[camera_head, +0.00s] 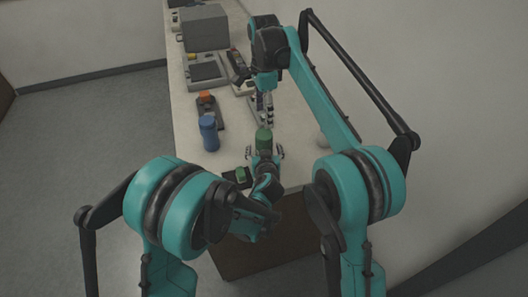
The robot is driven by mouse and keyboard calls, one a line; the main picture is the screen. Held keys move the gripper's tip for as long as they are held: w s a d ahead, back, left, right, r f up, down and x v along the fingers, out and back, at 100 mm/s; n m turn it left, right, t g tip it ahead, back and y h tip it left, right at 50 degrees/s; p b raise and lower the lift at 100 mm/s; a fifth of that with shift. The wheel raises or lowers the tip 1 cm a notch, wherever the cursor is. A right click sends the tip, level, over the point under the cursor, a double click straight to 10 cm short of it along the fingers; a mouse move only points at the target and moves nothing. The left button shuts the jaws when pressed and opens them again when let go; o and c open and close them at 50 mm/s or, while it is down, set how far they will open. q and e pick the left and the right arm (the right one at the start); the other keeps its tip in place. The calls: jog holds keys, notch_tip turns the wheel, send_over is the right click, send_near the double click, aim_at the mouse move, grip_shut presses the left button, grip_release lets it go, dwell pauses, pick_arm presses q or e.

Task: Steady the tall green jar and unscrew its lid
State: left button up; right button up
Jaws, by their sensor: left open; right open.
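The tall green jar (264,137) stands upright near the front end of the bench; its lower part is hidden by my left gripper. My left gripper (265,153) is open, low at the near side of the jar, with one finger to each side of it. Contact with the jar cannot be made out. My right gripper (265,118) is open and hangs fingers down, just above or behind the jar's top in the picture. The lid cannot be told apart from the jar at this size.
A blue jar (209,132) stands left of the green jar. A small green item (241,174) sits on a dark base by the front edge. A device with an orange top (206,98) and a grey box (205,30) stand farther back on the pale bench (186,130).

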aim_at(264, 134)
pick_arm(q)
grip_shut()
pick_arm(e)
jog(key=m, duration=1.2)
jog(key=shift+f+m, duration=0.1)
jog(key=shift+m, duration=0.6)
notch_tip(264, 134, down, 8)
jog(key=shift+r, duration=0.1)
